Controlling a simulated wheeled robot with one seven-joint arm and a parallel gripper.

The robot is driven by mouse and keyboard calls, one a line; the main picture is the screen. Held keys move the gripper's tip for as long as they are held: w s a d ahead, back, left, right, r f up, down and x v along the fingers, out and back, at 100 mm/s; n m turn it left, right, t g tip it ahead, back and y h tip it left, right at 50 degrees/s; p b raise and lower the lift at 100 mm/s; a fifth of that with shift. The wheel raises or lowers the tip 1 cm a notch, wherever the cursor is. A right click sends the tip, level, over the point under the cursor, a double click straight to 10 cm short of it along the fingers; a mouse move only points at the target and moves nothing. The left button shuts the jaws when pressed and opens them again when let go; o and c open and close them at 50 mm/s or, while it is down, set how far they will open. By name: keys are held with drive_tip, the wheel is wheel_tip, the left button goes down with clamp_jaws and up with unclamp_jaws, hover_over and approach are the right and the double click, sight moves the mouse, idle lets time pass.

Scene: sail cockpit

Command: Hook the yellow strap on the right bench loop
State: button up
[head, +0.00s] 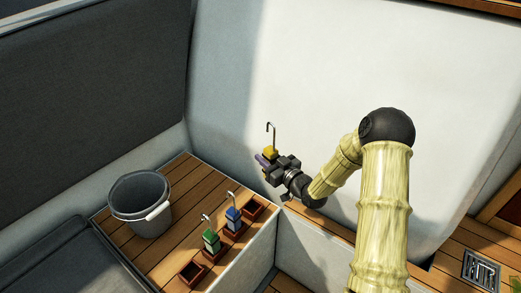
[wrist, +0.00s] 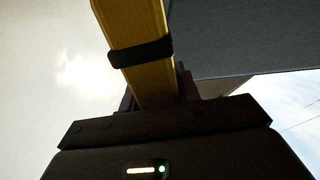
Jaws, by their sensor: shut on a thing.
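The yellow strap (head: 270,151) is held up in front of the pale wall, with its thin metal hook pointing upward. My gripper (head: 266,160) is shut on it, above and beyond the far right corner of the slatted wooden top. In the wrist view the yellow strap (wrist: 155,85) rises from between the jaws, with a black band around it. The hook is out of the wrist view. I cannot make out a bench loop in either view.
A slatted wooden top (head: 185,185) carries a grey bucket (head: 141,208) at left. A green hooked piece (head: 211,241) and a blue hooked piece (head: 233,216) stand in small wooden holders; other holders, such as the near one (head: 191,274), are empty. A floor grate (head: 481,270) lies at lower right.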

drive_tip(key=s+d+r+m+t+h+p, duration=0.2)
drive_tip(key=d+r+h+p, duration=0.3)
drive_tip(key=p, duration=1.2)
drive_tip(key=s+d+r+m+t+h+p, duration=0.1)
drive_tip(key=s+d+r+m+h+p, duration=0.2)
drive_tip(key=r+p, duration=0.9)
drive_tip(key=d+m+h+p, duration=0.2)
drive_tip(key=d+h+p, duration=0.1)
drive_tip(key=p, duration=0.2)
drive_tip(key=shift+s+d+m+t, duration=0.3)
drive_tip(key=shift+s+d+t, duration=0.05)
drive_tip(key=shift+t, duration=0.05)
